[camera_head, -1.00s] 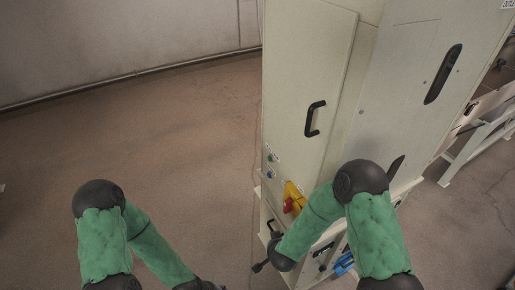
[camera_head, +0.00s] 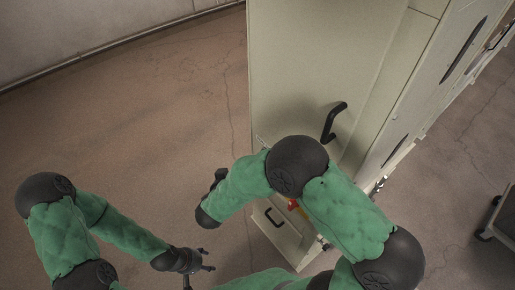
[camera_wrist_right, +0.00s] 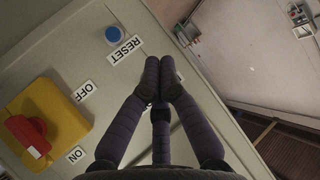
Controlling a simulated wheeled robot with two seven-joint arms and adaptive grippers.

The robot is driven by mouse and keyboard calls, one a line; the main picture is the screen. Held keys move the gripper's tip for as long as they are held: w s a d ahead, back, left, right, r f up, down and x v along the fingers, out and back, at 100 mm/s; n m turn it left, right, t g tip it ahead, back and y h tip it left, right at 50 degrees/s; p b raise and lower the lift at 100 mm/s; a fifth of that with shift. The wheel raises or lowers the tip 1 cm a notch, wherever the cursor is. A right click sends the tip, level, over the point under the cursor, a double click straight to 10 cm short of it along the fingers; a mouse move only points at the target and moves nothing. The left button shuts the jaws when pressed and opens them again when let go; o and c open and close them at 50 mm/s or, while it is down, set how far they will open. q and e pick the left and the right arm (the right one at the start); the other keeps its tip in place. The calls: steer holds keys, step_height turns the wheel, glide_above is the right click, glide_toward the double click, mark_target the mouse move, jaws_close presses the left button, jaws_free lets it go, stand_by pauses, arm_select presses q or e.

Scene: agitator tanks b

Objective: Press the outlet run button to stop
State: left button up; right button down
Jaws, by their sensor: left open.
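A pale control panel (camera_wrist_right: 105,20) fills the left of the right wrist view. It bears a blue button (camera_wrist_right: 106,32) beside a RESET label (camera_wrist_right: 124,49), and a red knob (camera_wrist_right: 27,136) on a yellow plate (camera_wrist_right: 66,112) between OFF and ON labels. I see no button marked outlet run; part of the panel is hidden behind my fingers. My right gripper (camera_wrist_right: 162,82) is shut and empty, its fingertips together in front of the panel near RESET; I cannot tell whether they touch it. My left gripper (camera_head: 198,275) is open and empty, low in the head view, away from the cabinet.
The tall pale cabinet (camera_head: 295,60) with a black door handle (camera_head: 333,122) stands right of centre in the head view; my right arm covers part of its lower front. Open brown floor (camera_head: 150,120) lies to the left. A wheeled stand (camera_head: 495,215) is at the far right.

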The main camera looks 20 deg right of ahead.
steer(key=shift+d, duration=0.1)
steer(key=w+d+b, duration=0.2)
steer(key=w+d, duration=0.1)
steer(key=d, duration=0.5)
stand_by(0.4)
stand_by(1.0)
steer(key=shift+d, duration=0.1)
steer(key=shift+w+d, duration=0.1)
steer(key=shift+d, duration=0.25)
